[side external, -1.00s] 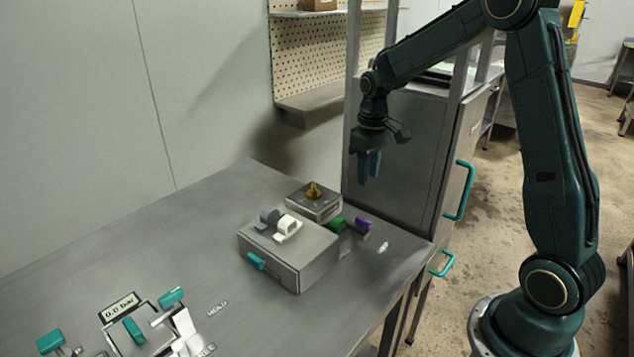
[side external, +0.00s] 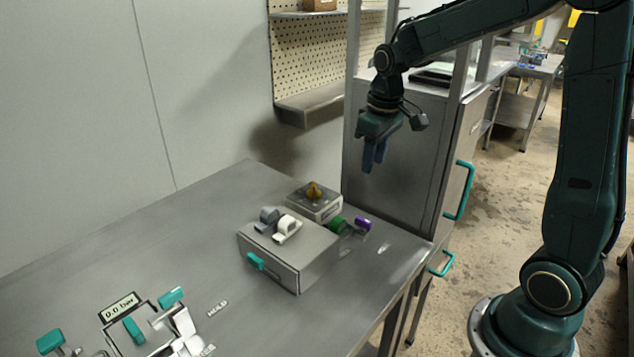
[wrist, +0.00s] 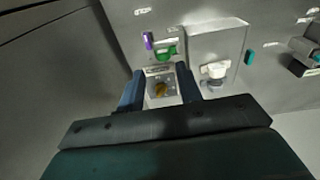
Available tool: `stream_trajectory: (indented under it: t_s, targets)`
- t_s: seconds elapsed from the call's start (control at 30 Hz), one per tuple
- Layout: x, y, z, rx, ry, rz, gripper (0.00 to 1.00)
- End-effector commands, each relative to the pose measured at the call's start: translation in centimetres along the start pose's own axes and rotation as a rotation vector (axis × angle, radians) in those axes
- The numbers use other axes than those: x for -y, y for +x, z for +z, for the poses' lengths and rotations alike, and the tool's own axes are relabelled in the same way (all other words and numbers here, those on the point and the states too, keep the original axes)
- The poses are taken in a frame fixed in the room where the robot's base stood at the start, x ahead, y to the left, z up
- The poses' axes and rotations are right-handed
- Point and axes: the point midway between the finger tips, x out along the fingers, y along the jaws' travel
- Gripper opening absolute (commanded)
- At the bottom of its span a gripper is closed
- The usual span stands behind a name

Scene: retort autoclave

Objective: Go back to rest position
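My gripper (side external: 374,160) hangs above the far right corner of the steel table, fingers pointing down, clear of everything below. In the wrist view its two blue fingers (wrist: 159,92) are apart with nothing held between them. Through the gap I see a small grey box with a yellow-brown knob (wrist: 160,90), farther off. That knob (side external: 314,190) also shows in the side view, on the box at the back of the table.
A larger grey box (side external: 290,258) carries grey and white switches and a teal handle. A green knob (side external: 337,225) and a purple knob (side external: 362,222) sit beside it. A pressure panel (side external: 122,308) reads 0.0 bar. A grey cabinet (side external: 405,165) stands close behind my gripper.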

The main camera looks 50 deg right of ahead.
Motion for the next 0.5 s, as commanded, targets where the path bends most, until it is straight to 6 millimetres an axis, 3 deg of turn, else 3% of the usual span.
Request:
stream_trajectory:
  t_s: [0.2, 0.5]
  targets:
    - [2.8, -3.7, 2.9, -0.076, 0.000, 0.012, 0.35]
    - [5.9, -7.2, 7.5, -0.176, 0.005, 0.015, 0.35]
